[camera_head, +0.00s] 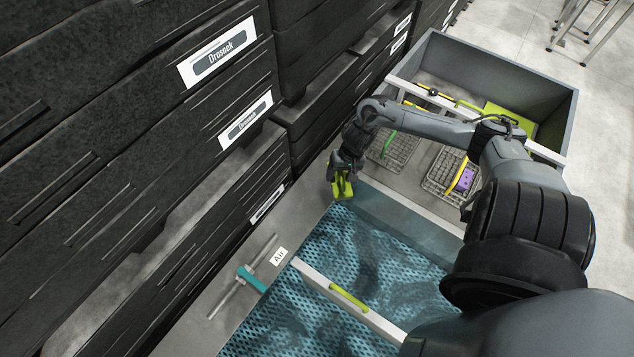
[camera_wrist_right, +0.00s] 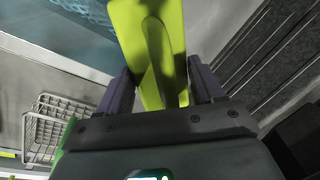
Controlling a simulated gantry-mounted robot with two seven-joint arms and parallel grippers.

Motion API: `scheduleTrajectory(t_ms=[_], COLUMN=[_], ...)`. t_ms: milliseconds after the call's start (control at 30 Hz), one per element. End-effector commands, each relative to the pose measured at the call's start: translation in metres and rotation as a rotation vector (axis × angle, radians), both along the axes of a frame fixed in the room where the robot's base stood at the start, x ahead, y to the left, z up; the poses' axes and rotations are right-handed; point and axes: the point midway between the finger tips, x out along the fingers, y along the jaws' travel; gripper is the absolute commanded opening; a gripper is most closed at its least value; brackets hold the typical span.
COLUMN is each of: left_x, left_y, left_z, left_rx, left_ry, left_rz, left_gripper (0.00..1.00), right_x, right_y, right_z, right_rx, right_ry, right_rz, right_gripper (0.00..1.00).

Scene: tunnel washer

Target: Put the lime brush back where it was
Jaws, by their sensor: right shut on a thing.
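My right gripper (camera_head: 343,180) is shut on the lime brush (camera_head: 343,190). It holds the brush above the near end of the grey bin, close to the corner of the blue perforated mat. In the right wrist view the brush (camera_wrist_right: 150,45) shows as a flat lime piece with a raised middle, between the two fingers of the right gripper (camera_wrist_right: 158,85). I cannot make out bristles. My left gripper is in neither view.
A grey bin (camera_head: 560,95) holds wire baskets (camera_head: 436,181), a purple block (camera_head: 466,180) and a flat lime piece (camera_head: 518,120). The blue mat (camera_head: 350,250) is crossed by a white bar with a lime handle (camera_head: 349,298). Black labelled drawers (camera_head: 110,150) wall the left.

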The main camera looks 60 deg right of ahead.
Motion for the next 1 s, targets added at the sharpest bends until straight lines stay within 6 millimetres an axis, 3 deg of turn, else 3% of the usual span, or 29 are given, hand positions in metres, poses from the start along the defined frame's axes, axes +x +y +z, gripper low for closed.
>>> scheduleTrajectory(t_ms=[300, 500, 833, 1000], left_x=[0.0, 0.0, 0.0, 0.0], left_y=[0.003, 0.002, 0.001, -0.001], left_z=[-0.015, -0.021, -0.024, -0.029], left_rx=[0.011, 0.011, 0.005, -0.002], left_ry=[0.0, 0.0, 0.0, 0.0], left_rz=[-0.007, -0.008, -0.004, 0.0], left_gripper=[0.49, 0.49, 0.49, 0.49], right_x=[0.05, 0.073, 0.082, 0.082], right_y=[0.009, 0.013, 0.015, 0.015], right_z=[-0.03, -0.044, -0.054, -0.074], right_rx=[0.004, 0.003, 0.001, 0.002], right_ry=[-0.005, -0.002, 0.002, 0.002], right_rz=[-0.002, -0.001, 0.001, 0.001], right_gripper=[0.34, 0.34, 0.34, 0.34])
